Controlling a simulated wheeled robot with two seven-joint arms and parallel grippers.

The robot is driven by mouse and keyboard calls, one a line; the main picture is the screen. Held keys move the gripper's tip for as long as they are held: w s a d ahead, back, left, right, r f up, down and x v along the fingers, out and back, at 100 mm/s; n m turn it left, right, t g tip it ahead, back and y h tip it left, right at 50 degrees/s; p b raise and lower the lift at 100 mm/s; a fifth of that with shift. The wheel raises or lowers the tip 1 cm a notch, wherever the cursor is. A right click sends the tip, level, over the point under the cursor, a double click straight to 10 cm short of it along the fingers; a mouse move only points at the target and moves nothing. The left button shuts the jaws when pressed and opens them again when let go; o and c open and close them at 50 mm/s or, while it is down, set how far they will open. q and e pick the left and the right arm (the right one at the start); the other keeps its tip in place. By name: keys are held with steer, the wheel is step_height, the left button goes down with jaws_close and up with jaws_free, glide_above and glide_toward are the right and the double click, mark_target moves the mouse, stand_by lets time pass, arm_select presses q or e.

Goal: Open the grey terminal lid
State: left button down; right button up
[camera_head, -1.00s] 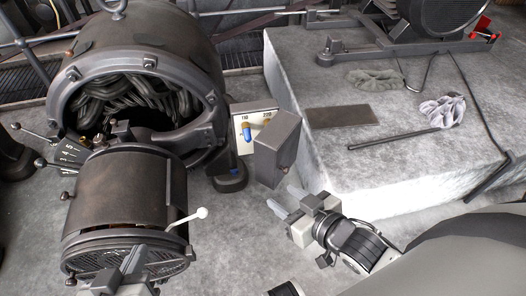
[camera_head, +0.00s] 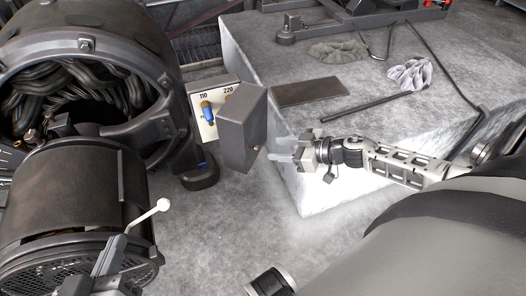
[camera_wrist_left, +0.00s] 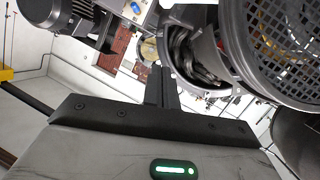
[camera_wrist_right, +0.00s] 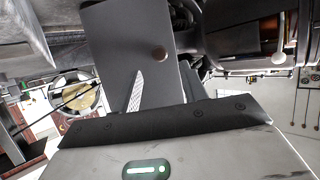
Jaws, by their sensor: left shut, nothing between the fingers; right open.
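The grey terminal lid (camera_head: 244,132) is a box-like cover standing out over the right part of the 110/220 terminal panel (camera_head: 203,112). A small round knob (camera_head: 257,148) sits on its face; lid (camera_wrist_right: 125,40) and knob (camera_wrist_right: 160,54) fill the upper middle of the right wrist view. My right gripper (camera_head: 281,149) is open, just right of the knob, its fingers pointing at the lid. I see no clear contact. My left gripper (camera_head: 115,256) is shut and empty, at lower left by the dynamo's front grille; its closed fingers show in the left wrist view (camera_wrist_left: 161,86).
The large dynamo housing (camera_head: 95,75) and a smaller drum (camera_head: 75,205) fill the left side. A white-knobbed lever (camera_head: 150,215) sticks out from the drum. A concrete block (camera_head: 330,185) with a plate (camera_head: 308,91), rod and cloths lies right. The floor below the lid is clear.

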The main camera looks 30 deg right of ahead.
mark_target(259, 148)
steer(key=b+x, duration=0.1)
steer(key=x, duration=0.5)
steer(key=shift+b, duration=0.3)
jaws_close()
arm_select(q)
steer(key=shift+w+d+r+n+t+h, duration=0.15)
steer(key=shift+d+r+n+t+h, duration=0.15)
steer(key=shift+d+r+n+h, duration=0.15)
